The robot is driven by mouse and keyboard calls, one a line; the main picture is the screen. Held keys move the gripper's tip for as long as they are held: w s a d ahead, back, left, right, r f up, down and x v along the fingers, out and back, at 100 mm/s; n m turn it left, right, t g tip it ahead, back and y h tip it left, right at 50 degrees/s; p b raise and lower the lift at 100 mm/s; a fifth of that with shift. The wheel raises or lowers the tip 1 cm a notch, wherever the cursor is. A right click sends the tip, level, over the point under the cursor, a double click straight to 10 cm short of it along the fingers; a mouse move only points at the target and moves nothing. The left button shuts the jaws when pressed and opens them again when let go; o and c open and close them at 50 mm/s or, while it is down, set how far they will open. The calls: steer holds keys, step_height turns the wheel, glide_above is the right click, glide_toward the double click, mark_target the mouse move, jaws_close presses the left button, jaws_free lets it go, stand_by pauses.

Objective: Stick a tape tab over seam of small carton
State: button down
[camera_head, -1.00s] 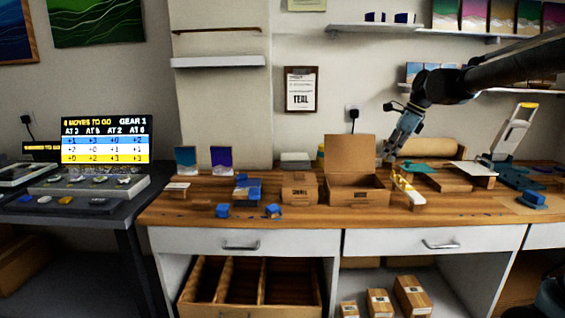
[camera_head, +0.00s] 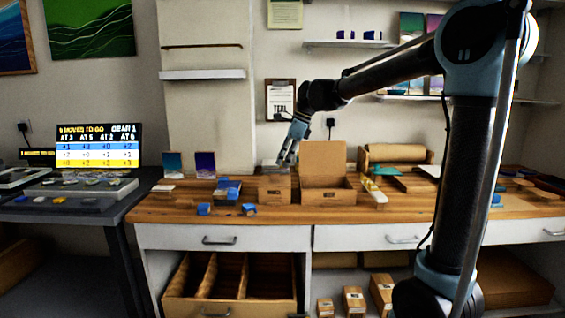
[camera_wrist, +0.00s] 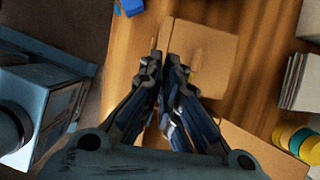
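The small carton (camera_head: 274,189) is a closed brown box on the wooden bench, left of a larger open carton. Its flat tan top shows in the wrist view (camera_wrist: 205,45), just beyond the fingertips. My gripper (camera_head: 284,163) points down at the carton's top from above its right side; I cannot tell whether it touches. In the wrist view my gripper (camera_wrist: 166,62) has its two fingers close together at the tips. I cannot make out whether a tape tab is between the tips; the carton's seam is not clear.
The open carton (camera_head: 328,195) stands with its lid up, close right of the small one. A yellow-and-white strip-like thing (camera_head: 374,191) lies farther right. Blue items (camera_head: 228,189) lie to the left. Yellow and teal round things (camera_wrist: 297,140) show in the wrist view.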

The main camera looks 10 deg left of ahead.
mark_target(279, 188)
steer(key=shift+s+a, duration=0.1)
stand_by(0.3)
steer(key=shift+f, duration=3.35)
steer(key=shift+s+f, duration=0.2)
steer(key=shift+f, duration=0.05)
steer(key=shift+f, duration=0.35)
steer(key=c, duration=1.7)
jaws_free()
